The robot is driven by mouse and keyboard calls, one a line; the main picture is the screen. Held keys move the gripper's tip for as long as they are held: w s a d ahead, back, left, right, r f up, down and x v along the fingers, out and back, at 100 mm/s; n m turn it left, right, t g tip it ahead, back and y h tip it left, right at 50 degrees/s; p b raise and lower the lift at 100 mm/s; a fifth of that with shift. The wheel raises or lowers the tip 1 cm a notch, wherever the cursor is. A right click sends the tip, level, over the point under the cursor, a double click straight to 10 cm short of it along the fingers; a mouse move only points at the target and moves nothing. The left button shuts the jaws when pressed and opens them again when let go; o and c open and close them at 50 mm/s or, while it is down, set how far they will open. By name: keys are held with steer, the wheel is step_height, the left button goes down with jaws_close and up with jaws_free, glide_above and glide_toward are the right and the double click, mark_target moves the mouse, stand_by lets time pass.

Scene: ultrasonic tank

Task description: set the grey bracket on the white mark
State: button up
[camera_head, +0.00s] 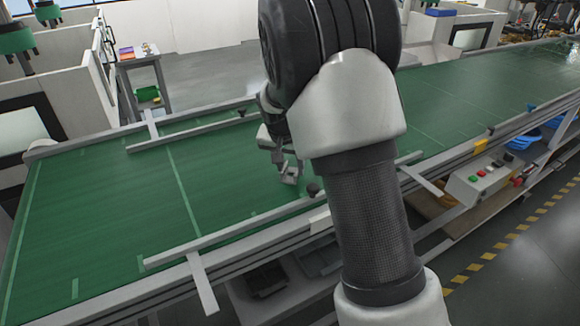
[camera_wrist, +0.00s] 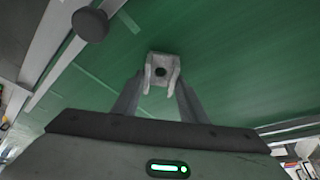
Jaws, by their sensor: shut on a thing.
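The grey bracket (camera_wrist: 160,66), a small pale piece with a dark round hole and two prongs, is between the fingertips of my gripper (camera_wrist: 160,86) in the wrist view. My gripper is shut on it. In the head view the bracket (camera_head: 290,177) shows small below my gripper (camera_head: 283,163), over the green belt near its front rail. I cannot tell whether it touches the belt. No plainly white mark shows on the belt; a pale green strip (camera_wrist: 128,21) lies near the bracket in the wrist view.
The green conveyor belt (camera_head: 110,215) is mostly clear, with thin pale lines. A front guide rail (camera_head: 230,232) and a back guide rail (camera_head: 190,130) edge it. A dark round knob (camera_head: 313,189) stands close to the bracket; the knob also shows in the wrist view (camera_wrist: 90,24).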

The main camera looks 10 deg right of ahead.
steer(key=shift+f, duration=0.2)
steer(key=shift+f, duration=0.15)
steer(key=o, duration=1.1)
